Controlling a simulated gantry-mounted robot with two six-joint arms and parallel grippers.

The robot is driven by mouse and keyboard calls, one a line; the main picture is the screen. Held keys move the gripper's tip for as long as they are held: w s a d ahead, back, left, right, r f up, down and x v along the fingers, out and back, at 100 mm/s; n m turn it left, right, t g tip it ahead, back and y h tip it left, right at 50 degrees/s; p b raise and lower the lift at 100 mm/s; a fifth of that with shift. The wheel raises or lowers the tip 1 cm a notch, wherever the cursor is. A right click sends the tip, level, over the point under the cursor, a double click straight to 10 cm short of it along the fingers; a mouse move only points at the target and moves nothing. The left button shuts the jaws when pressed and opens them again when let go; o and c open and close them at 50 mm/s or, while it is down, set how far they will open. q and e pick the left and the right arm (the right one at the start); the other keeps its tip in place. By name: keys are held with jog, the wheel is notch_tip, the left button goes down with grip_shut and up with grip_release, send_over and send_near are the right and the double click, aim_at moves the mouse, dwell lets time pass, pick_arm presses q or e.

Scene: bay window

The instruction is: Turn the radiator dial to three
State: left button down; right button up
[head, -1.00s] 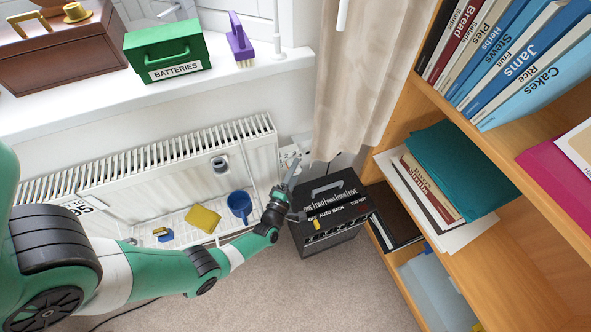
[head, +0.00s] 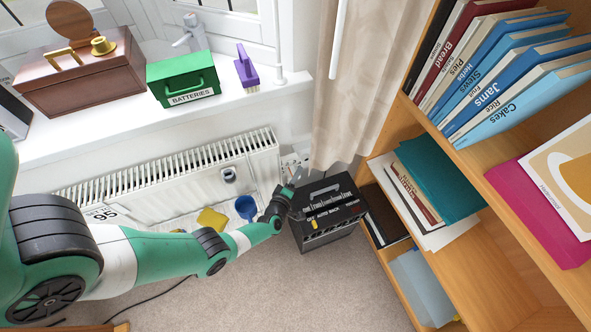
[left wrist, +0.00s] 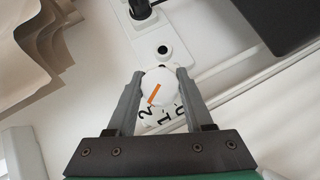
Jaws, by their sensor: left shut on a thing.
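The radiator dial (left wrist: 158,90) is a round white knob with an orange line, seen in the left wrist view. Its orange line points toward the 2 on the white scale below it, where 2, 1 and 0 show. My left gripper (left wrist: 160,80) is shut on the dial, one finger on each side. In the head view my left gripper (head: 287,190) reaches the right end of the white radiator (head: 180,175), left of a black box; the dial is too hidden there to read. My right gripper is not in view.
The black box (head: 328,205) stands on the carpet close to the gripper. A beige curtain (head: 355,90) hangs above it. A wooden bookcase (head: 470,180) stands at right.

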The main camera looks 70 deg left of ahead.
pick_arm(q)
jog(key=g+p, duration=0.1)
jog(key=m+g+p, duration=0.1)
jog(key=p, duration=0.1)
jog(key=shift+w+r+m+h, duration=0.1)
jog(key=shift+r+m+h, duration=0.2)
jog(key=shift+h, duration=0.1)
jog(key=shift+f+m+g+p, duration=0.1)
jog(key=shift+m+g+p, duration=0.25)
jog(key=shift+g, duration=0.25)
jog(key=shift+f+m+g, duration=0.2)
jog(key=shift+m+g, duration=0.25)
jog(key=shift+g, duration=0.25)
jog(key=shift+m+g+h+b, duration=0.3)
jog(key=shift+m+g+b, duration=0.35)
jog(key=shift+g, duration=0.55)
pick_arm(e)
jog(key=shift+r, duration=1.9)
pick_arm(q)
jog(key=shift+c, duration=1.4)
grip_release()
jog(key=shift+s, duration=0.2)
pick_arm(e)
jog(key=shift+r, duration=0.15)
